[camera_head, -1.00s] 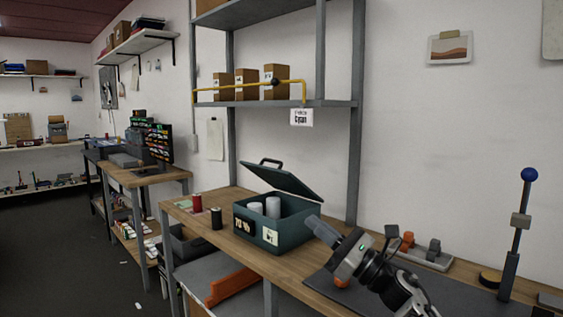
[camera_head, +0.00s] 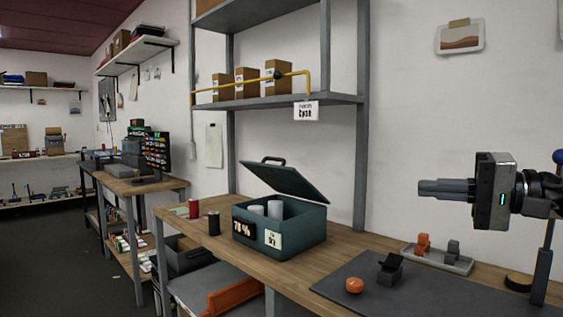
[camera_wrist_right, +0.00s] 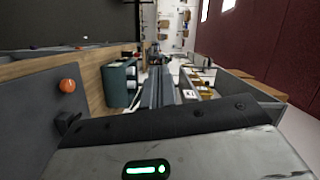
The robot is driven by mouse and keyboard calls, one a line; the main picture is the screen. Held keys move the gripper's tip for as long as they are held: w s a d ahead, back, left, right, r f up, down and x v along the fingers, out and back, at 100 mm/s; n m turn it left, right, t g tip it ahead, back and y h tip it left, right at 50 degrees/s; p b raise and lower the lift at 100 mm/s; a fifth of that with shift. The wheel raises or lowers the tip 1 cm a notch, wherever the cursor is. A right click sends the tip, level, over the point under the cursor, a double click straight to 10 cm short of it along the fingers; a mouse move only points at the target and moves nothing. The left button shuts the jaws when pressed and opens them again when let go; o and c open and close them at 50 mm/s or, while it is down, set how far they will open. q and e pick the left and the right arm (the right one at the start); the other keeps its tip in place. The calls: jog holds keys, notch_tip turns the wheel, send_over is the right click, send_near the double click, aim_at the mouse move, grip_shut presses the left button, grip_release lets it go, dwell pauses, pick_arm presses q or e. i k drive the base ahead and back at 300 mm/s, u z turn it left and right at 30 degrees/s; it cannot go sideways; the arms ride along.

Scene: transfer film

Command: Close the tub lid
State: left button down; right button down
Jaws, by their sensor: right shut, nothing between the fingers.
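Two pale cylinders (camera_head: 275,209) stand inside. My right gripper (camera_head: 422,188) is shut and empty, in the air to the right of the tub and higher than it, pointing left. In the right wrist view the shut fingers (camera_wrist_right: 160,88) reach past the tub (camera_wrist_right: 120,85). My left gripper is in neither view.
A red spool (camera_head: 194,209) and a black spool (camera_head: 214,223) stand left of the tub. An orange round object (camera_head: 354,285) and a dark block (camera_head: 390,268) lie on the grey mat (camera_head: 345,298). A tray (camera_head: 436,259) lies behind. A shelf post (camera_head: 361,150) rises behind the tub.

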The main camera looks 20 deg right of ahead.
aim_at(283, 178)
jog(key=i, duration=1.75)
